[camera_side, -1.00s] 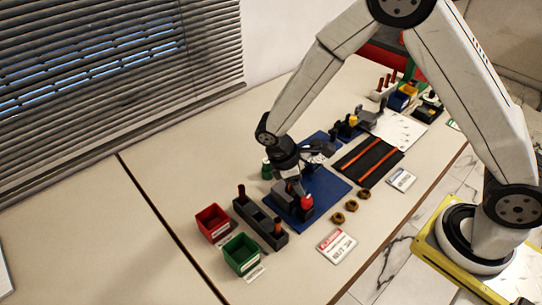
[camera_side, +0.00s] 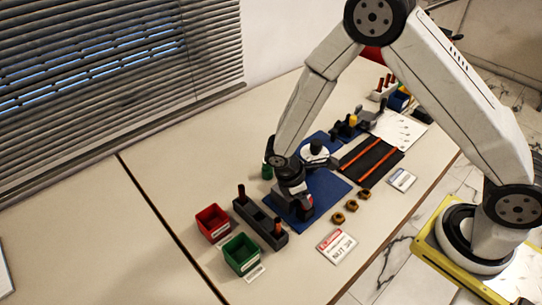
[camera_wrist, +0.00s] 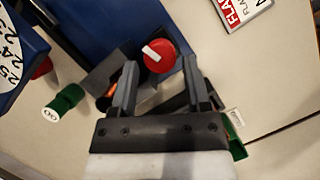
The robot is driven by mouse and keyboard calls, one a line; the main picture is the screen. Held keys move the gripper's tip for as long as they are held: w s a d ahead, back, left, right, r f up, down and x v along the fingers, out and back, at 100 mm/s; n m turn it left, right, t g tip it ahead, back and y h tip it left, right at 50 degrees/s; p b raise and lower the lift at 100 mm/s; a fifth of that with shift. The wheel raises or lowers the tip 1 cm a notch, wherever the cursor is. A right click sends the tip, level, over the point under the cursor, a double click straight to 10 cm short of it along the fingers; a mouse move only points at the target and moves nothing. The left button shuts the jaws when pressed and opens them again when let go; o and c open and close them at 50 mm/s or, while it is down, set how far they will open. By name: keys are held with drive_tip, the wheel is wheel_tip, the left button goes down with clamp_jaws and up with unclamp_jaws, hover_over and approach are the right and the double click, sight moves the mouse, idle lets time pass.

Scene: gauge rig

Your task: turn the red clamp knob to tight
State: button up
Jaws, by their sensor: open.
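The red clamp knob (camera_wrist: 161,56) is round with a white bar mark on its top, seen in the wrist view. My gripper (camera_wrist: 159,65) is open, with one finger on each side of the knob's near part. I cannot tell whether the fingers touch it. In the side view my gripper (camera_side: 300,206) is low over the near end of the blue base plate (camera_side: 328,187) and hides most of the knob. The knob's tight mark is not readable in either view.
A white numbered dial (camera_wrist: 12,48) stands close by, also in the side view (camera_side: 314,153). A green cylinder (camera_wrist: 65,101) is beside the plate. A grey block with pegs (camera_side: 259,222), a red bin (camera_side: 212,222) and a green bin (camera_side: 241,253) stand left. Brass nuts (camera_side: 351,206) lie right.

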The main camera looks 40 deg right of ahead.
drive_tip(key=shift+x, duration=1.1)
clamp_jaws()
drive_tip(key=shift+m+g+y, duration=0.3)
drive_tip(key=shift+m+g, duration=0.3)
drive_tip(key=shift+m, duration=0.9)
unclamp_jaws()
drive_tip(key=shift+r, duration=0.1)
